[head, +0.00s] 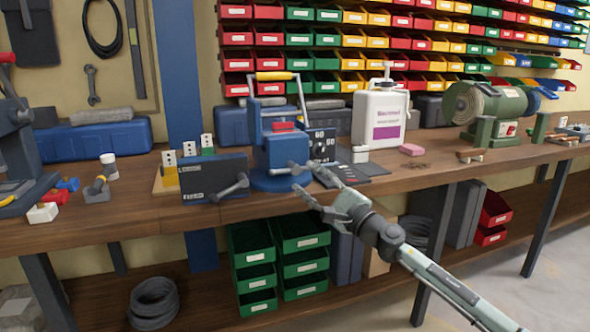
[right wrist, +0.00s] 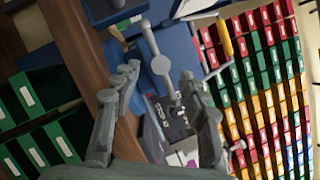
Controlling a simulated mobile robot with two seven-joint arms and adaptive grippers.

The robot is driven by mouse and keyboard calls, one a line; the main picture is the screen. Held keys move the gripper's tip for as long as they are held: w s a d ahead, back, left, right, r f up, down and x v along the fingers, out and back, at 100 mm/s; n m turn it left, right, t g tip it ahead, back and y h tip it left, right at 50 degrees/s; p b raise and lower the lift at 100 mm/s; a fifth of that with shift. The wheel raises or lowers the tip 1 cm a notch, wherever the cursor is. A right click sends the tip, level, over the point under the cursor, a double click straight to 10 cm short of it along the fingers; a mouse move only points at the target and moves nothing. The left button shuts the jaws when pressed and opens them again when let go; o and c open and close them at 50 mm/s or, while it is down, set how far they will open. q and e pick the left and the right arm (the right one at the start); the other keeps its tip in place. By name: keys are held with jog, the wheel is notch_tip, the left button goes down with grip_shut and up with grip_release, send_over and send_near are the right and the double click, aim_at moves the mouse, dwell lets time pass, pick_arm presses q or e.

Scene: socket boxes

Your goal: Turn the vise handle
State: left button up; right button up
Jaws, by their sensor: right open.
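The blue vise (head: 280,150) stands on its round base at the front of the wooden bench. Its grey bar handle (head: 289,169) is at the front of the vise, facing me. My right gripper (head: 311,180) comes in from the lower right and is open and empty, just in front of the handle. In the right wrist view, the handle (right wrist: 160,64) with its round hub shows between and beyond the open fingers (right wrist: 158,80). I see no contact, but the exact gap is hard to judge. My left gripper is out of view.
A dark blue box (head: 198,186) with a grey lever stands left of the vise. A black panel with dials (head: 322,145) and a white jug (head: 379,118) stand to its right. A green grinder (head: 490,112) is farther right. Green bins (head: 252,258) sit beneath the bench.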

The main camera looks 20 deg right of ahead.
aim_at(298, 172)
jog(key=x, duration=0.5)
jog(key=shift+w+a+r, duration=0.1)
jog(key=shift+w, duration=0.15)
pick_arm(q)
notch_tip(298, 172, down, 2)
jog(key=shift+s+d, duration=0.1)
pick_arm(e)
grip_shut()
